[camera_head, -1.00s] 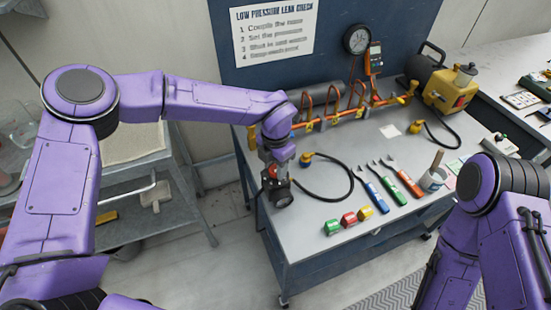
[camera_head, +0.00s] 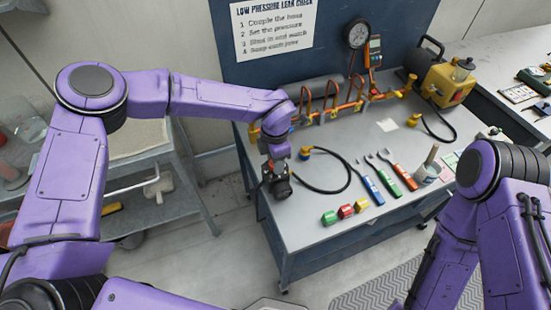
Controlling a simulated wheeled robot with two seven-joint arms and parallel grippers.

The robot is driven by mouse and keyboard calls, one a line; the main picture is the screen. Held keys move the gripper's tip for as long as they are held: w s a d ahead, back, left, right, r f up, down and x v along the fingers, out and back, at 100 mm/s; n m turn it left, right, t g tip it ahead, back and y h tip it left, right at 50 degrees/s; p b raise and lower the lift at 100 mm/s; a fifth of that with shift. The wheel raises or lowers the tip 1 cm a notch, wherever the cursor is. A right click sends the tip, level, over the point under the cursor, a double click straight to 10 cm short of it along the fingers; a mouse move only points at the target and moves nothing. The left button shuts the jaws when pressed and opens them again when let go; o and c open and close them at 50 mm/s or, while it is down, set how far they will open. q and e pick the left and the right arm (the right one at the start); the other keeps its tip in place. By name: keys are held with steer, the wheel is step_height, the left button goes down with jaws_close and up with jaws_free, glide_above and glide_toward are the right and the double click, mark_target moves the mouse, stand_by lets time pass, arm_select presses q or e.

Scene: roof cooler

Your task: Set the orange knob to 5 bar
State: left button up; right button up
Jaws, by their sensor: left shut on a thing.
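My left arm comes in from the left and reaches down at the near left corner of the workbench (camera_head: 300,232). My left gripper (camera_head: 274,170) points down there and is shut on what seems to be the orange knob, which the fingers and wrist almost wholly hide. A dark round-faced part (camera_head: 281,188) shows just below the gripper, at the bench edge. Its scale or setting cannot be read. A round pressure gauge (camera_head: 357,35) stands on the blue back panel; its needle is too small to read. My right arm is at the right, its gripper out of view.
An orange pipe manifold (camera_head: 345,108) runs along the back. A black hose (camera_head: 335,188) loops beside my left gripper.

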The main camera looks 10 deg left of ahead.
arm_select(q)
steer(key=o, duration=1.1)
steer(key=shift+c, duration=0.2)
step_height(320, 180, up, 10)
steer(key=b, duration=0.2)
steer(key=shift+r+b, duration=0.25)
steer(key=shift+b, duration=0.05)
